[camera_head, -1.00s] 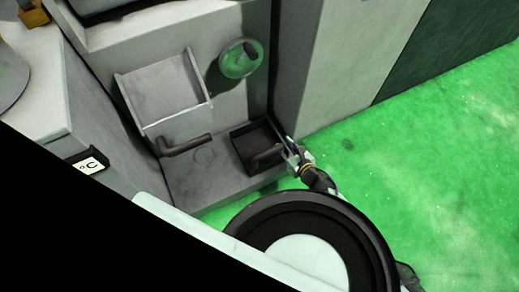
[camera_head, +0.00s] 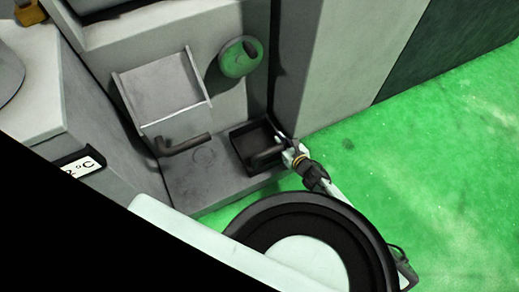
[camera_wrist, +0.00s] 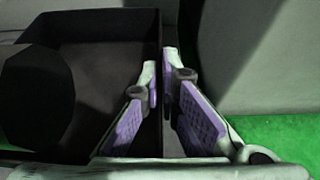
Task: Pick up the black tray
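The black tray (camera_head: 239,150) is an open square box on the grey ledge, at the right of that ledge in the head view. A dark cylindrical shape rests in it. My gripper (camera_head: 284,142) is at the tray's right side in the head view. In the wrist view the tray (camera_wrist: 95,22) fills the left part. The fingers of my gripper (camera_wrist: 160,72) stand on either side of the tray's right wall, drawn close together. They look shut on that wall. The tray looks level and still on the ledge.
A dark bent handle (camera_head: 183,145) lies left of the tray. A grey sloped panel (camera_head: 165,92) and a green round part (camera_head: 240,58) are above it. A tall grey cabinet (camera_head: 325,60) rises close behind the gripper. Green floor (camera_head: 430,160) is open at the right.

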